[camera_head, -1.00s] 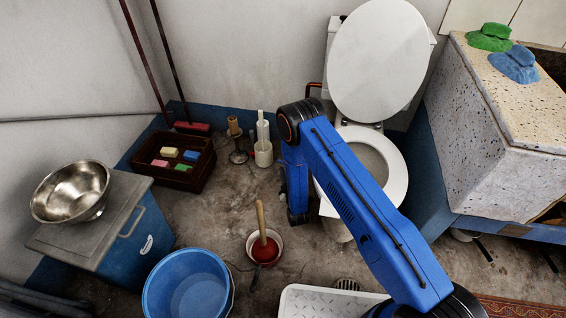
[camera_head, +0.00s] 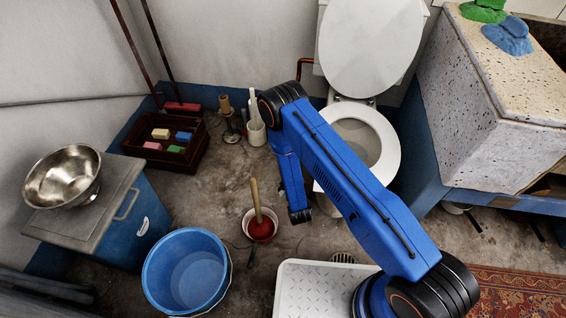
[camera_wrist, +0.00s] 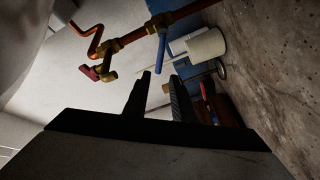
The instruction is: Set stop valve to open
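In the wrist view a copper pipe (camera_wrist: 190,10) runs across the top. A brass valve body (camera_wrist: 158,27) sits on it with a blue lever (camera_wrist: 162,53) sticking out toward my gripper. A second brass fitting (camera_wrist: 108,72) branches off to the left, with a red part (camera_wrist: 88,72) on its end. I cannot tell for sure which is the stop valve. My gripper (camera_wrist: 160,84) is open and empty, its two dark fingers apart below the blue lever and not touching it. In the head view the copper pipe (camera_head: 303,68) shows left of the toilet; the valve is hidden behind my arm.
The toilet (camera_head: 391,160) stands with its lid up beside my arm. A plunger (camera_head: 260,225), a blue bucket (camera_head: 186,272), a crate of soaps (camera_head: 192,158) and a brush holder (camera_head: 257,133) stand on the floor. The stone trough (camera_head: 470,110) is at the right.

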